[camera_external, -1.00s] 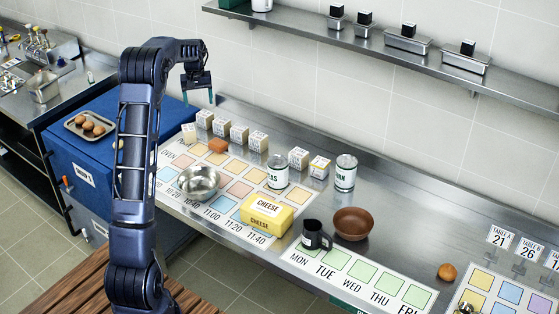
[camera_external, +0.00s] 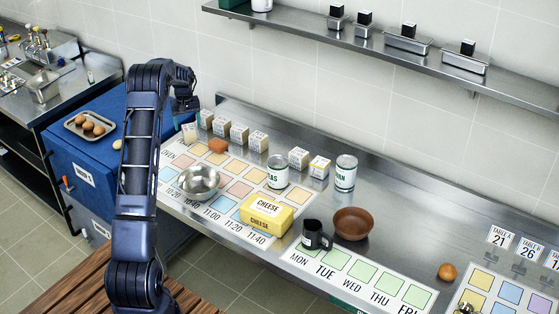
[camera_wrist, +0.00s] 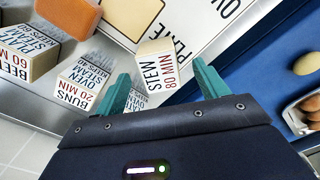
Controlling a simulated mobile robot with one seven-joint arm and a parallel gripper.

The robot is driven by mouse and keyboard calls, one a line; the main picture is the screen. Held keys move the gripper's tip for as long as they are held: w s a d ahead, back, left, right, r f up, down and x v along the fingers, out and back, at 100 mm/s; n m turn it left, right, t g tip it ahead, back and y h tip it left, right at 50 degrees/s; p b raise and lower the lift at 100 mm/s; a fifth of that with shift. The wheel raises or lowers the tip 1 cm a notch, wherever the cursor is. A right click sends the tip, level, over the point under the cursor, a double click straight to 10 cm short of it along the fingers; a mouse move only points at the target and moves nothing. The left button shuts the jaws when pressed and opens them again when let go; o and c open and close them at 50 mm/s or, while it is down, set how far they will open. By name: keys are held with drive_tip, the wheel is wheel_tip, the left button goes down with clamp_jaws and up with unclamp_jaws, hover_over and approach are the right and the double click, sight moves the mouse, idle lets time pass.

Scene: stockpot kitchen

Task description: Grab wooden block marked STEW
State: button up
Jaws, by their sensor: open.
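The wooden block marked STEW, 80 MIN (camera_wrist: 158,66) stands upright on the steel counter by the printed chart. In the outside view the leftmost pale block (camera_external: 189,133) of the row appears to be it. My gripper (camera_wrist: 162,77) is open and empty, with teal fingers spread. In the wrist view the block sits between and just beyond the fingertips, with a finger on either side. I see no contact. In the outside view my gripper (camera_external: 188,112) is low, right above the row's left end.
Blocks marked BUNS (camera_wrist: 80,84) and BEEF (camera_wrist: 29,50) stand close to the left in the wrist view. An orange-brown block (camera_external: 217,146) lies on the chart. The blue cabinet (camera_external: 78,165) with an egg tray (camera_external: 104,129) is left of the counter.

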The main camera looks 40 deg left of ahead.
sight(188, 128)
drive_tip(key=shift+w+a+f, duration=0.15)
drive_tip(key=shift+w+f, duration=0.05)
drive_tip(key=shift+f, duration=1.2)
drive_tip(key=shift+w+a+f, duration=0.15)
drive_tip(key=shift+f, duration=1.25)
drive_tip(key=c, duration=1.1)
